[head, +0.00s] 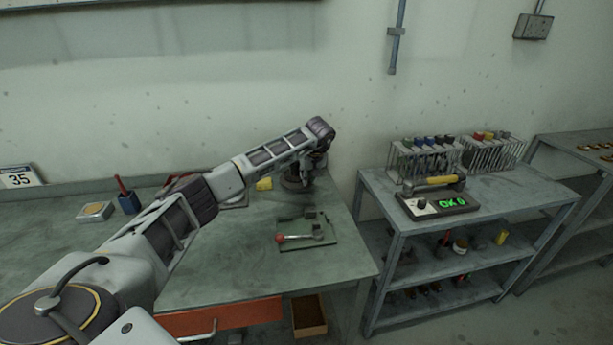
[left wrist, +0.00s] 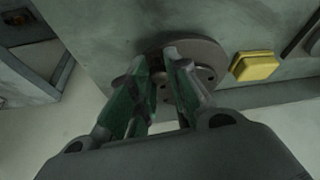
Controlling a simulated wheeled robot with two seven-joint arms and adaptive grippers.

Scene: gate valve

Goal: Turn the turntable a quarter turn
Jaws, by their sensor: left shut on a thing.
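The turntable (left wrist: 211,58) is a dark round disc with small holes, at the top middle of the left wrist view. In the head view it (head: 293,184) sits at the back right of the green workbench, partly hidden by my left arm. My left gripper (left wrist: 162,66) reaches over the disc, its two green-padded fingers close together and shut on a part of the turntable; the gripped part is mostly hidden between them. In the head view the left gripper (head: 314,167) points down at the turntable. My right gripper is not in view.
A yellow block (head: 264,184) lies left of the turntable. A plate with a red-knobbed lever clamp (head: 303,238) lies in front. The wall is close behind.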

